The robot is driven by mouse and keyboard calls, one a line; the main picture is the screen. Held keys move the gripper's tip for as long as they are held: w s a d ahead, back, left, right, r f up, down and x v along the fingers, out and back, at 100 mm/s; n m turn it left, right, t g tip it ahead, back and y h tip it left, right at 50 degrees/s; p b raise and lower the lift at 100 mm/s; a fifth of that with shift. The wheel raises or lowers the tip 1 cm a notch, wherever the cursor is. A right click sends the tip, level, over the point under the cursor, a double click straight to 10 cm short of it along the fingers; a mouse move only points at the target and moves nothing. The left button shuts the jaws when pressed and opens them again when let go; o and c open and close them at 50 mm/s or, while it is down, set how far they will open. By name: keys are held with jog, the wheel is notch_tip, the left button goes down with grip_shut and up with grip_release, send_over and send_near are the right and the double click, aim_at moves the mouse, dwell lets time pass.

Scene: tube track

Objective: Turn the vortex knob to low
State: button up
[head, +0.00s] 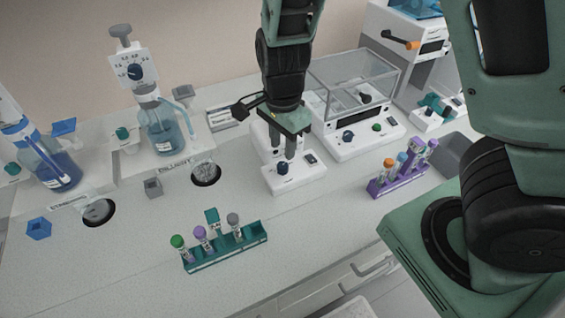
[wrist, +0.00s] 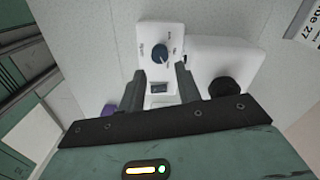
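The vortex mixer (head: 297,180) is a small white device on the bench below my gripper, with its upper part largely hidden behind the arm in the head view. Its dark blue knob (head: 282,168) is on the front panel; the wrist view shows the knob (wrist: 160,53) with small printed labels around it, too small to read. A dark rocker switch (wrist: 158,88) is beside the knob. My gripper (head: 284,153) points down over the mixer. Its two fingers (wrist: 159,69) are apart with nothing between them, and the knob appears just beyond the tips. Contact is not visible.
A balance with a clear box (head: 352,80) stands close behind on the right. A purple tube rack (head: 400,180) is to the right and a teal tube rack (head: 228,252) is front left. Bottle dispensers (head: 165,130) stand at left. The bench front of the mixer is clear.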

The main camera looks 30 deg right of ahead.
aim_at(283, 165)
notch_tip(283, 165, down, 6)
jog(key=shift+f+b, duration=0.1)
jog(key=shift+b, duration=0.4)
jog(key=c, duration=0.7)
